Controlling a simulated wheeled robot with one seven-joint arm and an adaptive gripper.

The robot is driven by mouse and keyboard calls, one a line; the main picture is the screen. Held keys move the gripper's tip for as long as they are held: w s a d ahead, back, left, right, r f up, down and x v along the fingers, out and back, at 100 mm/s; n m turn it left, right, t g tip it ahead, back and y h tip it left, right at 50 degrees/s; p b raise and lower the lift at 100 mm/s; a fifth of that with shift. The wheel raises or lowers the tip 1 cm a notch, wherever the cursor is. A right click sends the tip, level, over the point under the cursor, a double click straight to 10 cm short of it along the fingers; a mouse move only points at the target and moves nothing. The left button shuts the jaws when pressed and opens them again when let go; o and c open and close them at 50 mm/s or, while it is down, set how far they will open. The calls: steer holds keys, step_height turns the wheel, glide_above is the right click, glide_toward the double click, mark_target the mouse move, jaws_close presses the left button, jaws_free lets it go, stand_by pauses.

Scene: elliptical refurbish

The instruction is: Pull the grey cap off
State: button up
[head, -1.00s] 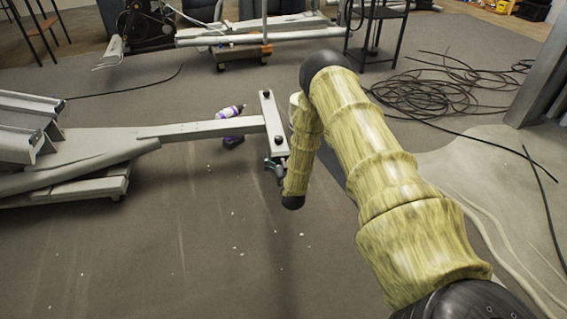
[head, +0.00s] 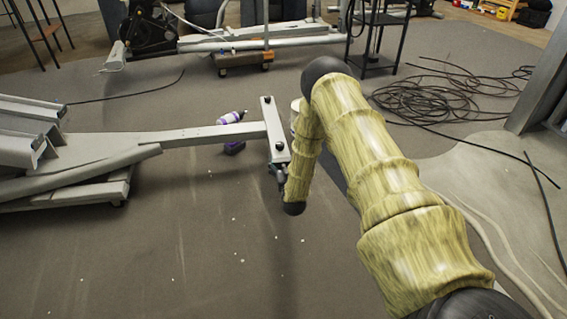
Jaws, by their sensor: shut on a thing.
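A pale grey machine frame (head: 215,132) runs from the left to a short crossbar (head: 271,120) with dark round knobs near its ends. My gripper (head: 277,171) is small and dark, at the near end of this crossbar, partly hidden by my yellow-sleeved arm. It is shut on the grey cap at that end. The cap itself is too small and covered to make out, and I cannot tell whether it has come off the bar.
A white-and-purple bottle (head: 231,117) and a purple object (head: 234,147) are on the floor by the frame. Black cable coils (head: 440,95) lie at right behind my arm. A black metal stand (head: 378,45) is at the back. The near floor is clear apart from small specks.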

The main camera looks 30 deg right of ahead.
steer(key=shift+s, duration=0.15)
steer(key=p+v, duration=0.4)
steer(key=v, duration=0.3)
steer(key=shift+s+a, duration=0.2)
steer(key=shift+s, duration=0.15)
stand_by(1.1)
